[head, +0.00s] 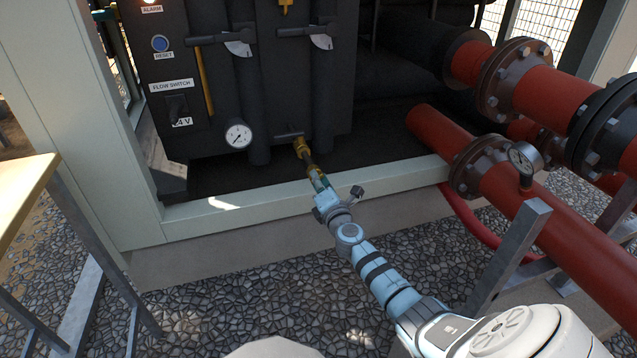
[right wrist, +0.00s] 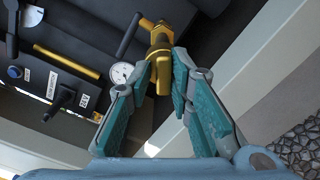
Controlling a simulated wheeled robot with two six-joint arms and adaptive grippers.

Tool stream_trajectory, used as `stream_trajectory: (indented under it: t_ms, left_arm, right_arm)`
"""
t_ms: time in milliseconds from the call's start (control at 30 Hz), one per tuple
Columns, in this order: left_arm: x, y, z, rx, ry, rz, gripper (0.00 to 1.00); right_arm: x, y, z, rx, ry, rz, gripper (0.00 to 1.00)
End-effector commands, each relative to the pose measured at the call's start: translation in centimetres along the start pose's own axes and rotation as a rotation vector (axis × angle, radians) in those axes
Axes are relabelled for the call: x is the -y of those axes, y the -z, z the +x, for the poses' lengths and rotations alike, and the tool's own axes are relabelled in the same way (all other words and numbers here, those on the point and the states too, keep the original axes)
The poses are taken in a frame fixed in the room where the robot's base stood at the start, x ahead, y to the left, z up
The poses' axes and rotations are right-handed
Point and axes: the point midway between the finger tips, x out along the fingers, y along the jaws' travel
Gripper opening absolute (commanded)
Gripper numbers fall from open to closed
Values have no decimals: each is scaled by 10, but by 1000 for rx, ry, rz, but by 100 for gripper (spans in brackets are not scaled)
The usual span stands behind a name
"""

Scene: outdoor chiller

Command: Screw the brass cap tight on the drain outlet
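The brass drain outlet (head: 300,146) sticks out low on the front of the dark chiller, below a small dark lever. It also shows at the top middle of the right wrist view (right wrist: 160,38). My right gripper (head: 311,168) reaches up to the outlet's end. In the right wrist view its two teal-padded fingers (right wrist: 164,62) lie close on either side of the brass cap (right wrist: 163,82), which is in line with the outlet. They look shut on it. Whether the cap is fully seated cannot be seen. My left gripper is not in view.
A pale frame beam (head: 285,200) runs below the outlet, under my right arm. A pressure gauge (head: 238,135) sits left of the outlet. Red flanged pipes (head: 520,200) fill the right side. A wooden tabletop (head: 22,195) stands at the left edge.

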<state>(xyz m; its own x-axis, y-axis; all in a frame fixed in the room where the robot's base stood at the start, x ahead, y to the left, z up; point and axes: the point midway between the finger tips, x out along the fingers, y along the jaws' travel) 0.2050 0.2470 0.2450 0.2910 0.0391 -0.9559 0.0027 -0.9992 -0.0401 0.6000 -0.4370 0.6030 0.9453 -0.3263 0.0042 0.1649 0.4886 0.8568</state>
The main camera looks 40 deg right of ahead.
Motion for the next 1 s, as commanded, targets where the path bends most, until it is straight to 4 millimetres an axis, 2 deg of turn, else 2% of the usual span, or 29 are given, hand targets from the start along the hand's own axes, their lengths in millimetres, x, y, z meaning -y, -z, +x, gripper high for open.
stream_trajectory:
  t_ms: [633, 667, 1000]
  left_arm:
    - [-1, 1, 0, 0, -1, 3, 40]
    - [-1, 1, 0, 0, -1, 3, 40]
    - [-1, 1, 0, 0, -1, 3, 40]
  right_arm:
    - [2, -2, -1, 4, 5, -4, 34]
    - [3, -2, -1, 4, 5, -5, 38]
    - [3, -2, -1, 4, 5, -5, 38]
